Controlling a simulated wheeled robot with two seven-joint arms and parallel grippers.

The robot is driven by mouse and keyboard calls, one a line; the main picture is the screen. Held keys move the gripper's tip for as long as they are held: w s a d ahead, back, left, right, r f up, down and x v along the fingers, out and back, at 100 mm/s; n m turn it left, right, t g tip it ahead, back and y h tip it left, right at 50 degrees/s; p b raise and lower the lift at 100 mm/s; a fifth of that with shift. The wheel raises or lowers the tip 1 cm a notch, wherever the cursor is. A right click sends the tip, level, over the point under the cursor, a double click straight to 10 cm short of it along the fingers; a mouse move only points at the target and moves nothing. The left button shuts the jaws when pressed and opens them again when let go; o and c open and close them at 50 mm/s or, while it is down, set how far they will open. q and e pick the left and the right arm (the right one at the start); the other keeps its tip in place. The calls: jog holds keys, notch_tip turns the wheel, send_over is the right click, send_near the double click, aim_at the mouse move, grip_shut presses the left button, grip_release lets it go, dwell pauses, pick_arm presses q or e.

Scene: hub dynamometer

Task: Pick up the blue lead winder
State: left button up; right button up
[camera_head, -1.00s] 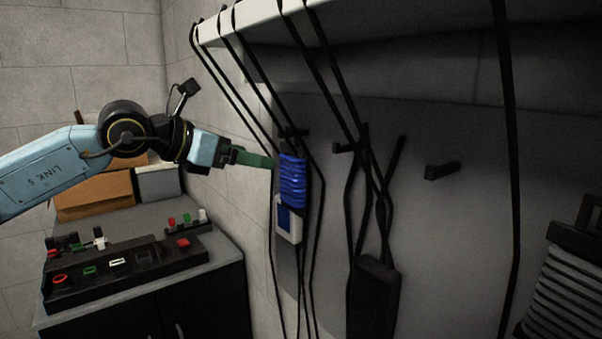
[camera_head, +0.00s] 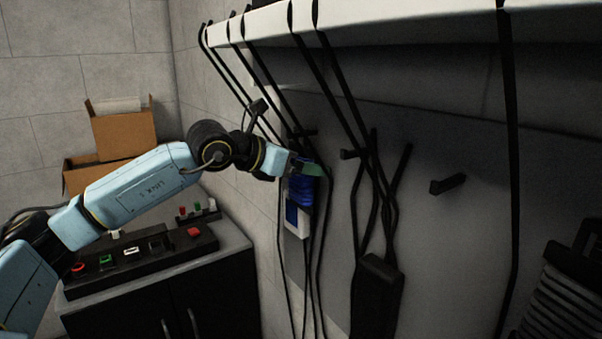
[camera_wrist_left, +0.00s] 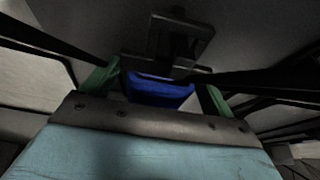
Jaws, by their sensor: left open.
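The blue lead winder (camera_head: 300,188) hangs against the grey wall panel among black cables, with a white and blue piece (camera_head: 297,219) just below it. My left gripper (camera_head: 312,170) is at the winder's upper part, its green fingers partly covering it in the head view. In the left wrist view the winder (camera_wrist_left: 160,92) shows between the two spread green fingers of my left gripper (camera_wrist_left: 160,90), with gaps at the sides. The gripper is open. Whether a finger touches the winder cannot be told. My right gripper is not in view.
Black cables (camera_head: 335,80) hang from the white shelf (camera_head: 400,28) close around the winder. Empty black pegs (camera_head: 448,184) stick out of the panel to the right. A control box (camera_head: 140,250) stands on the cabinet at lower left, with cardboard boxes (camera_head: 122,134) behind.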

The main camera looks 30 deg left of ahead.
pick_arm(q)
jog(key=c, duration=1.2)
jog(key=shift+r, duration=0.15)
